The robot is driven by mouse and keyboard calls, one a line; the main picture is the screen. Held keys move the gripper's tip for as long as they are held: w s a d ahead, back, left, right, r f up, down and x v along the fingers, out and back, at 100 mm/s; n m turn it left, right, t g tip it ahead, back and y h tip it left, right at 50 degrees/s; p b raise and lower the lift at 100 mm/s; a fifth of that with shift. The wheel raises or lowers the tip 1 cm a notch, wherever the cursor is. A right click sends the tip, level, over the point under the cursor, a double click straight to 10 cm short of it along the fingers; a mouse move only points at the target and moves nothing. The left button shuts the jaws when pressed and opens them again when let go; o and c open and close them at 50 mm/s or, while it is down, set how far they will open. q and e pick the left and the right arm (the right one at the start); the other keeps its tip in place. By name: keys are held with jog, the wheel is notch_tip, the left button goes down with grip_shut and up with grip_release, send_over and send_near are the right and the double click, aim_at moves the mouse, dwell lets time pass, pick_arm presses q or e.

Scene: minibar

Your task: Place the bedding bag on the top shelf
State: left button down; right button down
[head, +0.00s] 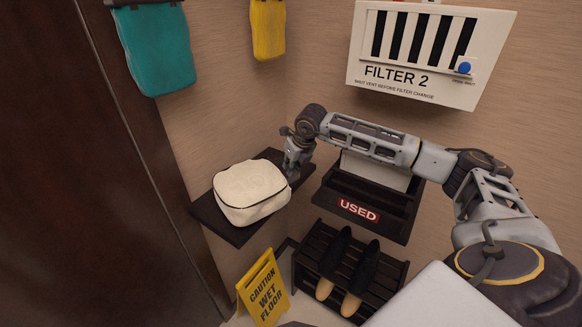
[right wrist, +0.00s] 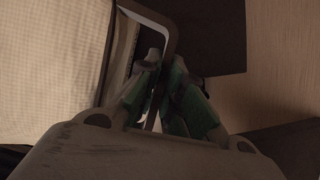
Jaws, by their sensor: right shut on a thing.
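The bedding bag (head: 250,193) is a cream, soft, boxy bag with dark piping. It appears to rest on a dark corner shelf (head: 214,221), covering most of it. My right gripper (head: 292,174) points down at the bag's right side. In the right wrist view its fingers (right wrist: 160,95) are closed around a thin grey bent strap or handle, beside the bag's pale fabric (right wrist: 55,60). The exact contact is dark and partly hidden. My left gripper is out of view.
A dark rack marked USED (head: 358,210) hangs right of the shelf, below my right forearm. A shoe rack (head: 322,262) and a yellow wet-floor sign (head: 263,288) stand below. A FILTER 2 unit (head: 405,85) and teal (head: 155,50) and yellow (head: 268,28) cloths hang above.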

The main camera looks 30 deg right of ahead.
jog(key=c, duration=1.6)
grip_release()
jog(key=shift+o, duration=0.2)
jog(key=b+v, duration=0.1)
jog(key=v, duration=0.9)
jog(key=shift+r, duration=0.3)
jog(key=shift+s+r, duration=0.3)
jog(key=shift+r, duration=0.25)
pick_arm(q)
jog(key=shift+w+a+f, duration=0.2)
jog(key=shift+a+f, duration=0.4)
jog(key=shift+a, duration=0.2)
pick_arm(e)
jog(key=shift+r, duration=0.2)
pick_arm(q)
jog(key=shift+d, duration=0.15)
pick_arm(e)
jog(key=shift+o, duration=0.4)
